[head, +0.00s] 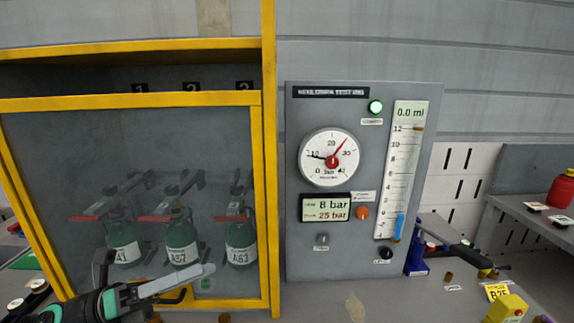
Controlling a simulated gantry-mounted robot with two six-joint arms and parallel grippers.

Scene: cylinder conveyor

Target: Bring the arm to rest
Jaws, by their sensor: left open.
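My left gripper (185,284) reaches in from the lower left, in front of the yellow-framed cabinet (265,200). It is open, with one long pale finger pointing right and slightly up; nothing shows between the fingers. The other finger is hard to make out against the dark background. Its tip is in front of the green cylinders, near the cabinet's lower frame. My right gripper is not in view.
Green cylinders marked A1 (123,252), A57 (181,252) and A63 (240,255) stand behind the cabinet's clear front. A grey test panel (300,245) stands to the right. A red bottle (562,190) sits on the right shelf. A yellow box (507,309) is at lower right.

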